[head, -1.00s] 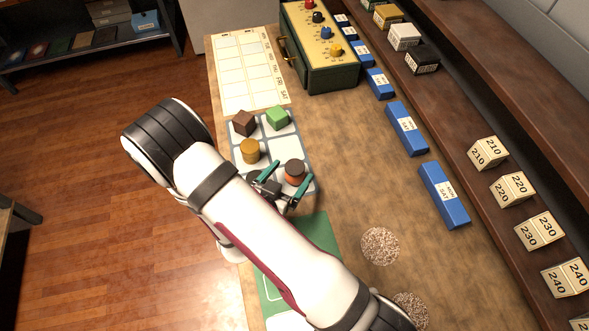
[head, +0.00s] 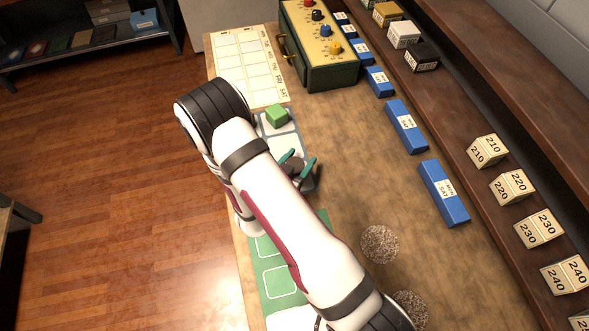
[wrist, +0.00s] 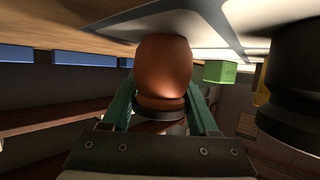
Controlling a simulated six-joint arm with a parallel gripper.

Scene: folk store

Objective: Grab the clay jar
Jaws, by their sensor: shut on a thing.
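The clay jar (wrist: 165,72) is orange-brown and rounded, with a dark lid. In the wrist view, which looks upside down, it stands between the two teal fingers of my gripper (wrist: 163,108), which is shut on it near the lid. Its base meets or is very close to the pale tray surface; I cannot tell whether they touch. In the head view my gripper (head: 299,163) is over the lower right part of the tray (head: 287,146), and the jar is mostly hidden beneath it.
A green cube (head: 277,115) sits on the tray, also visible in the wrist view (wrist: 220,72). A large dark object (wrist: 295,80) is close on the right in the wrist view. Blue blocks (head: 406,127) line the counter's right side. My arm hides the tray's left part.

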